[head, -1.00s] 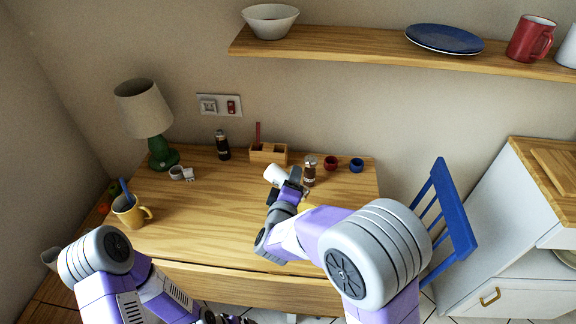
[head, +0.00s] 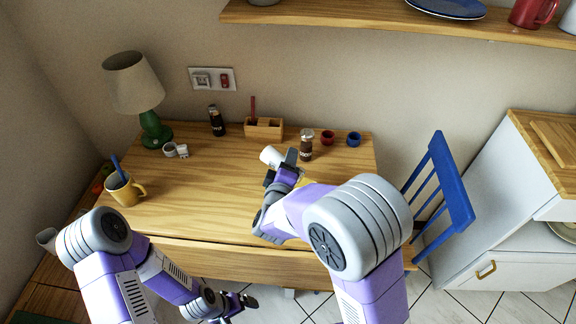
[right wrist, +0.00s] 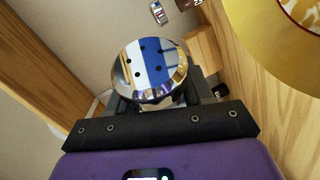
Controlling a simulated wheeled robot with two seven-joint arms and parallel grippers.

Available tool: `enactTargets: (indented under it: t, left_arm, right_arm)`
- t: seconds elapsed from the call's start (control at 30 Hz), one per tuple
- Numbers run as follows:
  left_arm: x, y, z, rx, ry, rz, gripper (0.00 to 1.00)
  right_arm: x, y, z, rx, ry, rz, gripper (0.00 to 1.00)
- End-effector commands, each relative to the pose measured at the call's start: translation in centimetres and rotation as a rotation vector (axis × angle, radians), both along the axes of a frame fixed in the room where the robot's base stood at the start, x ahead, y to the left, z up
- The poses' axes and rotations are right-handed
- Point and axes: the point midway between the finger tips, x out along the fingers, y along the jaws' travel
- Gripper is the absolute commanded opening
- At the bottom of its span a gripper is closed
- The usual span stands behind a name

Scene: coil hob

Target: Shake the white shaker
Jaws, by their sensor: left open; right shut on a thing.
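The white shaker (head: 270,155) is in the grasp of my right gripper (head: 284,172), tilted above the table in the head view. In the right wrist view the shaker's shiny metal top with dark holes (right wrist: 149,68) faces the camera, between the fingers of the shut gripper. Most of the shaker's body is hidden behind its top there. My left gripper (head: 246,301) is open and empty, low in front of the table's front edge.
The wooden table (head: 215,195) holds a dark bottle (head: 217,121), a wooden box (head: 264,128), a brown-labelled jar (head: 306,146), red (head: 327,137) and blue (head: 353,139) small pots, a yellow mug (head: 124,190) and a green lamp (head: 152,128). A blue chair (head: 440,185) stands right.

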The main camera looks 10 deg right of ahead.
Motion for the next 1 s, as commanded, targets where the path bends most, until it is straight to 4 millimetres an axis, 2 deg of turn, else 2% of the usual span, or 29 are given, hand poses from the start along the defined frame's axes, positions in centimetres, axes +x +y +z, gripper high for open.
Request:
enactTargets:
  t: [0.03, 0.1, 0.13, 0.17, 0.2, 0.23, 0.3, 0.37, 0.43, 0.5, 0.53, 0.57, 0.6, 0.63, 0.7, 0.73, 0.77, 0.83, 0.9, 0.93, 0.97, 1.0]
  left_arm:
    - [0.0, 0.0, 0.0, 0.000, 0.000, 0.000, 1.00]
    - [0.0, 0.0, 0.0, 0.000, 0.000, 0.000, 1.00]
    - [0.0, 0.0, 0.0, 0.000, 0.000, 0.000, 1.00]
    - [0.0, 0.0, 0.0, 0.000, 0.000, 0.000, 1.00]
    - [0.0, 0.0, 0.0, 0.000, 0.000, 0.000, 1.00]
    - [0.0, 0.0, 0.0, 0.000, 0.000, 0.000, 1.00]
    - [0.0, 0.0, 0.0, 0.000, 0.000, 0.000, 1.00]
    - [0.0, 0.0, 0.0, 0.000, 0.000, 0.000, 1.00]
    - [0.0, 0.0, 0.0, 0.000, 0.000, 0.001, 1.00]
    - [0.0, 0.0, 0.0, 0.000, 0.000, 0.000, 1.00]
    - [0.0, 0.0, 0.0, 0.000, 0.000, 0.000, 1.00]
    - [0.0, 0.0, 0.0, 0.000, 0.000, 0.000, 1.00]
    - [0.0, 0.0, 0.0, 0.000, 0.000, 0.000, 1.00]
    - [0.0, 0.0, 0.0, 0.000, 0.000, 0.000, 1.00]
    - [0.0, 0.0, 0.0, 0.000, 0.000, 0.000, 1.00]
    - [0.0, 0.0, 0.0, 0.000, 0.000, 0.000, 1.00]
    - [0.0, 0.0, 0.0, 0.000, 0.000, 0.000, 1.00]
    - [0.0, 0.0, 0.0, 0.000, 0.000, 0.001, 1.00]
    - [0.0, 0.0, 0.0, 0.000, 0.000, 0.000, 1.00]
    - [0.0, 0.0, 0.0, 0.000, 0.000, 0.000, 1.00]
    - [0.0, 0.0, 0.0, 0.000, 0.000, 0.000, 1.00]
    - [0.0, 0.0, 0.0, 0.000, 0.000, 0.000, 1.00]
  right_arm:
    - [0.1, 0.0, 3.2, 0.021, -0.023, -0.001, 0.16]
    - [0.1, 0.0, 4.6, 0.013, -0.014, 0.000, 0.16]
    - [0.0, 0.0, 4.2, 0.007, -0.009, 0.000, 0.16]
    - [0.0, 0.0, 3.1, -0.001, -0.001, 0.000, 0.16]
    - [0.0, 0.0, 0.8, -0.012, 0.006, 0.001, 0.16]
    - [0.0, 0.0, -0.5, -0.012, 0.006, 0.001, 0.16]
    - [0.0, 0.0, -1.7, -0.002, -0.004, 0.001, 0.16]
    - [0.1, 0.0, -0.3, 0.011, -0.017, -0.001, 0.16]
    - [0.1, 0.0, 3.2, 0.022, -0.025, -0.002, 0.16]
    - [0.1, 0.0, 4.5, 0.014, -0.015, 0.000, 0.16]
    - [0.0, 0.0, 4.2, 0.007, -0.009, 0.000, 0.16]
    - [0.0, 0.0, 3.0, -0.002, -0.001, 0.000, 0.16]
    - [0.0, 0.0, 0.8, -0.012, 0.006, 0.001, 0.16]
    - [0.0, 0.0, -0.5, -0.012, 0.006, 0.001, 0.16]
    - [0.0, 0.0, -1.7, -0.002, -0.003, 0.000, 0.16]
    - [0.1, 0.0, -1.4, 0.003, -0.009, 0.000, 0.16]
    - [0.1, 0.0, -0.3, 0.011, -0.017, -0.001, 0.16]
    - [0.1, 0.0, 3.2, 0.022, -0.025, -0.002, 0.16]
    - [0.1, 0.0, 4.5, 0.014, -0.015, -0.001, 0.16]
    - [0.0, 0.0, 4.2, 0.007, -0.009, 0.000, 0.16]
    - [0.0, 0.0, 3.0, -0.002, -0.001, 0.000, 0.16]
    - [0.0, 0.0, 0.8, -0.012, 0.006, 0.001, 0.16]
